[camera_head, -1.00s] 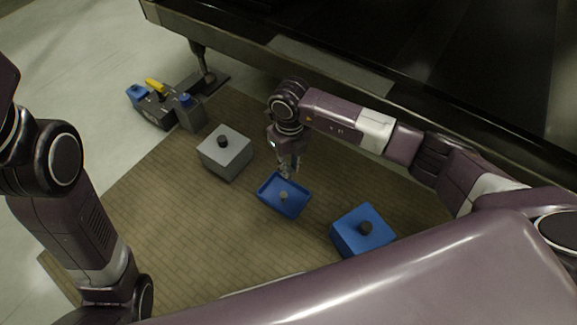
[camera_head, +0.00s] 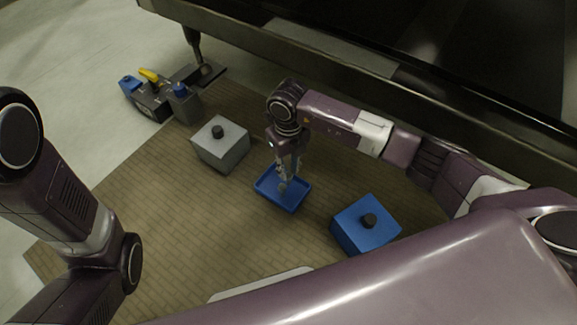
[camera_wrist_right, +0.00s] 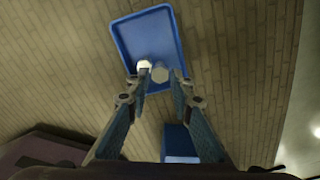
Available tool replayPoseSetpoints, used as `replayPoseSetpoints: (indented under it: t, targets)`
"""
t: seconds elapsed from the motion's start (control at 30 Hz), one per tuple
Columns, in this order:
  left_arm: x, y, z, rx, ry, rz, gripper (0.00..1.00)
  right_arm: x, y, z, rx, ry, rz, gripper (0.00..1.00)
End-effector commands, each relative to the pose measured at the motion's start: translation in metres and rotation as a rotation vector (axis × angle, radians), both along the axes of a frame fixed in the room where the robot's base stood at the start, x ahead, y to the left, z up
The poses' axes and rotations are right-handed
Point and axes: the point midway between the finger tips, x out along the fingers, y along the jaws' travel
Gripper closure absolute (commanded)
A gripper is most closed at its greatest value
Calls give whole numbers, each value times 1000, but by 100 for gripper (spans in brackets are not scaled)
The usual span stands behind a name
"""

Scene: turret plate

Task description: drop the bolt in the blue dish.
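The blue dish (camera_head: 296,204) lies on the plank floor, and its rim also shows at the top of the right wrist view (camera_wrist_right: 116,42). My right gripper (camera_head: 283,187) points down over the dish, its tips at or just above its inside. In the right wrist view, its fingertips (camera_wrist_right: 161,76) stand apart. A pale hexagonal piece (camera_wrist_right: 144,66) and a grey round piece (camera_wrist_right: 160,74), perhaps the bolt, show between or beyond the tips. I cannot tell whether they are gripped or lie in the dish. My left gripper is out of view.
A grey box (camera_head: 222,152) with a black knob stands left of the dish. A blue box (camera_head: 365,228) with a black knob stands right of it. A dark fixture with blue and yellow parts (camera_head: 160,98) is at the far left. A dark raised structure (camera_head: 330,65) edges the back.

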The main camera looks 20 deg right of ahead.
Motion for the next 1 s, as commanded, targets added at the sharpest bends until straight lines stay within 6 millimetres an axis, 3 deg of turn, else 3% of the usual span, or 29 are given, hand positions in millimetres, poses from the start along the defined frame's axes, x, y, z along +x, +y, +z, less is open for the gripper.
replayPoseSetpoints:
  t: [0.13, 0.47, 0.57, 1.0]
  targets:
    - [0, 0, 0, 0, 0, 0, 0, 0, 0, 0, 0, 0, 0, 63]
    - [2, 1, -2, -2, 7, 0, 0, 0, 0, 4, 0, -1, 0, 63]
    - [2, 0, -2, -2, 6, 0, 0, 1, 0, 16, 1, -3, 0, 63]
    - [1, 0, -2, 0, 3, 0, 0, 1, 0, 104, 0, -4, 0, 63]
